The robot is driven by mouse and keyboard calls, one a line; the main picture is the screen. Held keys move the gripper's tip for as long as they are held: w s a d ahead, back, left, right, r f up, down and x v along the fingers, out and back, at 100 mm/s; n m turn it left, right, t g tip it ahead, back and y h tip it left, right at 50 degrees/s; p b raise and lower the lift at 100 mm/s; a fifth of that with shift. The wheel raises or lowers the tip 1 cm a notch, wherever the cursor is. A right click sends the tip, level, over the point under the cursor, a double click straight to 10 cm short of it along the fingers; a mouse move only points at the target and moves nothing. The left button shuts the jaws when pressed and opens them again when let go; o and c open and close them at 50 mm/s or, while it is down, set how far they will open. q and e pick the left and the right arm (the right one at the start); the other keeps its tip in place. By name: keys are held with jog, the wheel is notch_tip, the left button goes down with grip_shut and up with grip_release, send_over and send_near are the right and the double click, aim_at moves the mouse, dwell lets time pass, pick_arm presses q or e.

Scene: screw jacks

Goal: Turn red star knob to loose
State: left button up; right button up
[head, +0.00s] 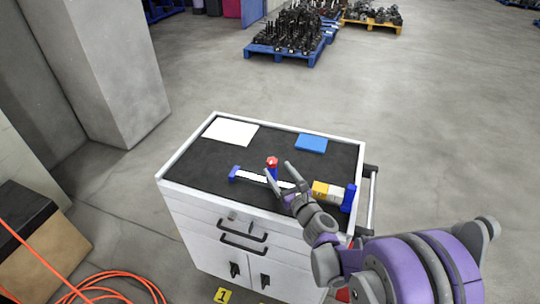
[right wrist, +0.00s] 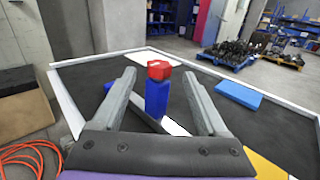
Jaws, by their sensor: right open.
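The red star knob (head: 272,162) sits on top of a blue upright post on a white-and-blue screw jack (head: 250,176) that lies on the cabinet's black top. In the right wrist view the red knob (right wrist: 159,70) tops the blue post (right wrist: 157,98), between and beyond the two finger lines. My right gripper (head: 280,170) is open and empty, its fingers pointing at the knob from the front right. The right wrist view shows the fingers (right wrist: 163,88) spread on either side of the post, with no contact visible. My left gripper is not in view.
The white cabinet (head: 185,205) has a raised rim. A white sheet (head: 231,132) and a blue box (head: 311,143) lie at the back. A yellow-and-white block (head: 328,192) and blue end piece (head: 348,198) are at right. An orange hose (head: 105,288) lies on the floor.

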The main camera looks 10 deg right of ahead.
aim_at(270, 158)
jog(key=w, duration=0.2)
jog(key=w+a, duration=0.1)
jog(key=w, duration=0.2)
jog(key=w+p, duration=0.1)
jog(key=w, duration=0.2)
jog(key=shift+a, duration=0.3)
jog(key=shift+c, duration=0.2)
grip_shut()
